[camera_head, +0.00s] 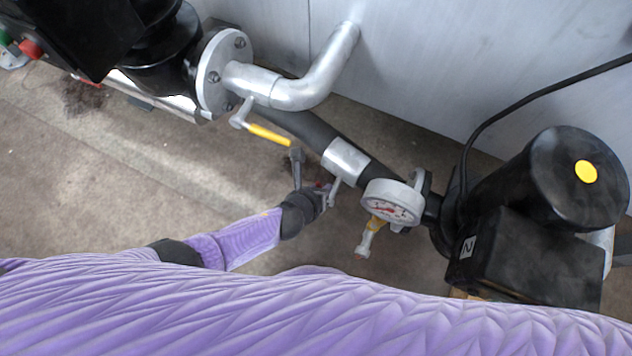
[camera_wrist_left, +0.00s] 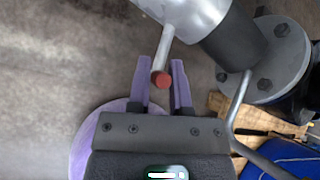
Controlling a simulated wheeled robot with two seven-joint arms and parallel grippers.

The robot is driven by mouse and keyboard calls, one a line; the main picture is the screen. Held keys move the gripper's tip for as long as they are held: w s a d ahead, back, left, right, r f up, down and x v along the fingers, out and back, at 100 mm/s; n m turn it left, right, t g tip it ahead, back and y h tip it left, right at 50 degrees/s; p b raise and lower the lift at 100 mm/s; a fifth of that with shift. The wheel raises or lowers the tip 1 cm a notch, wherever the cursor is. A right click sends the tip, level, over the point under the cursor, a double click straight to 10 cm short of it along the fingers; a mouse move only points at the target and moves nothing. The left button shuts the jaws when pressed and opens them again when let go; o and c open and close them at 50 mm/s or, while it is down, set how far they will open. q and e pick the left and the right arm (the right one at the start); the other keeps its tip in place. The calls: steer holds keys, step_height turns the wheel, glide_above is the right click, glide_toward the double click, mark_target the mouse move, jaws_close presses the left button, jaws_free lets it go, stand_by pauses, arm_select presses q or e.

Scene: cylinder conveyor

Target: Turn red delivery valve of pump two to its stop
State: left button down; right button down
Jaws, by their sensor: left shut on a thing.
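Pump two is the black motor (camera_head: 545,185) at the right of the head view, with a box marked 2 (camera_head: 468,247). On its black pipe sits a silver valve body (camera_head: 346,158), also at the top of the left wrist view (camera_wrist_left: 190,15). A thin metal lever with a red tip (camera_wrist_left: 160,79) comes out of this body. My left gripper (camera_wrist_left: 163,68) is shut on this lever, one purple finger on each side. In the head view, the gripper (camera_head: 312,185) is just below the valve body and partly hides the lever. My right gripper is not in view.
A yellow lever (camera_head: 268,133) is up left, near a flanged silver pipe (camera_head: 300,92). A black cable (camera_head: 500,115) hangs right.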

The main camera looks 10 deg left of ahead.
arm_select(q)
steer(key=shift+s+d+r+m+t+y, duration=0.1)
steer(key=shift+s+d+m+t+y, duration=0.2)
steer(key=shift+d+y, duration=0.35)
steer(key=shift+s+d+m+t+y, duration=0.1)
steer(key=shift+d+m+t+y, duration=0.1)
steer(key=shift+d+m+y, duration=0.4)
steer(key=shift+a, duration=0.1)
steer(key=c, duration=0.5)
jaws_free()
steer(key=shift+c, duration=0.2)
steer(key=shift+s+r, duration=0.1)
steer(key=shift+r, duration=0.2)
steer(key=d+p+v, duration=0.1)
steer(key=p+v, duration=0.6)
steer(key=v, duration=0.2)
steer(key=shift+s+a+p, duration=0.25)
steer(key=shift+a+p, duration=0.1)
steer(key=shift+a, duration=0.05)
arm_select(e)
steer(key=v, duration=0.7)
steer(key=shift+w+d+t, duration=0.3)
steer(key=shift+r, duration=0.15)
